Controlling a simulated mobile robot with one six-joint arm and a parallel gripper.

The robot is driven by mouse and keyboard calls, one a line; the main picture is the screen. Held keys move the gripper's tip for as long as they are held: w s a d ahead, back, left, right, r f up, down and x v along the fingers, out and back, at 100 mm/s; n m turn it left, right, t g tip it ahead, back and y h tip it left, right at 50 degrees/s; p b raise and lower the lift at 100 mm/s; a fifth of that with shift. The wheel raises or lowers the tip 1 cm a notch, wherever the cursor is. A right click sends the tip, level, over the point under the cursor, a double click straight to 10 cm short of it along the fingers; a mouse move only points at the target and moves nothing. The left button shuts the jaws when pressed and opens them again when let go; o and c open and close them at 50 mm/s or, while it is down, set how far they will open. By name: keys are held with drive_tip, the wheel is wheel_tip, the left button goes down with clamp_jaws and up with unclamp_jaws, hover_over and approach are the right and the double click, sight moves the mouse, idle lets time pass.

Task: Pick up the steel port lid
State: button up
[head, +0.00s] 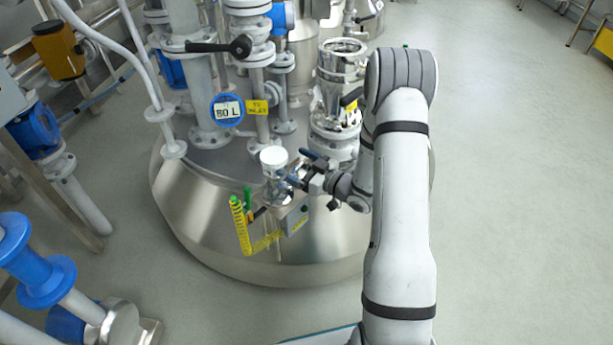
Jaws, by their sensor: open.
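My gripper (296,169) is open above the domed vessel top, its fingers pointing left. Just left of the fingers stands a small upright fitting with a pale round top (273,156) and a shiny body. The gripper is close to this fitting; I cannot tell whether they touch. I cannot tell for sure which part is the steel port lid. A taller steel port (341,62) with a shiny round rim stands behind my gripper, with a yellow tag at its side. Part of its base is hidden by my arm.
The domed steel vessel (200,215) carries several grey pipes and valves, one with a black lever (220,46). A yellow coiled hose (241,228) and a small grey box (292,217) are in front of the gripper. Blue-flanged pipes (42,262) stand left.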

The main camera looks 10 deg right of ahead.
drive_tip(key=shift+c, duration=0.2)
drive_tip(key=c, duration=1.2)
drive_tip(key=shift+r, duration=0.2)
